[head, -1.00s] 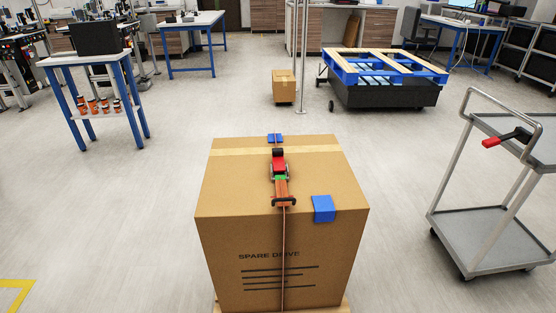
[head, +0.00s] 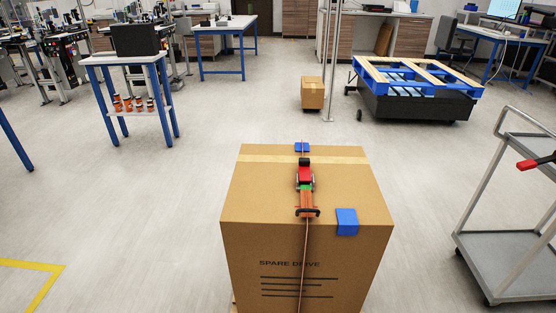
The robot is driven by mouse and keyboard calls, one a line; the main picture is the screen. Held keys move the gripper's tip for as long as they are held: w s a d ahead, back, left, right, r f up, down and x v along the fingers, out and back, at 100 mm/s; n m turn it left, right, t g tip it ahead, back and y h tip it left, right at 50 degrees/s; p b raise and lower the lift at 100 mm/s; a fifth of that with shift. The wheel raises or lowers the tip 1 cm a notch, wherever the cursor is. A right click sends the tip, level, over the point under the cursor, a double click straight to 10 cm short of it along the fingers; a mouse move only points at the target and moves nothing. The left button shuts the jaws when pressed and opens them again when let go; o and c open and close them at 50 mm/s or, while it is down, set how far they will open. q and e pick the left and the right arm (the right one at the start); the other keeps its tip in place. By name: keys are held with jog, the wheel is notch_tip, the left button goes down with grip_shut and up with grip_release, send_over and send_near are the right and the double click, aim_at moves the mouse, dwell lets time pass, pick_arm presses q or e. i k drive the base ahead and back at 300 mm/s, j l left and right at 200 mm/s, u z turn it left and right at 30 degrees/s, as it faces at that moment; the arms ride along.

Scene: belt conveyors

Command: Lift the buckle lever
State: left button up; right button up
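A ratchet buckle (head: 305,186) sits on top of a large brown carton (head: 265,200) marked SPARE DRIVE, in the lower middle of the head view. The buckle has red, green and orange-brown parts, with a dark bar at its near end. It appears to lie flat along the strap. The thin brown strap (head: 305,262) runs over the top and down the carton's front face. Blue corner pads lie under the strap at the far edge (head: 302,147) and beside it at the near edge (head: 347,222). Neither of my grippers is in view.
A grey trolley (head: 510,262) with a red-handled tool (head: 538,162) stands close at the right. A blue pallet on a black base (head: 415,100) and a small carton (head: 312,93) are behind. A blue-legged table (head: 128,62) stands left. Floor left of the carton is clear.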

aim_at(305, 173)
jog(key=i+l+u, duration=0.2)
jog(key=l+u, duration=0.3)
jog(key=i+l+u, duration=0.15)
jog(key=l+u, duration=0.15)
jog(key=u, duration=0.2)
jog(key=l+u, duration=0.5)
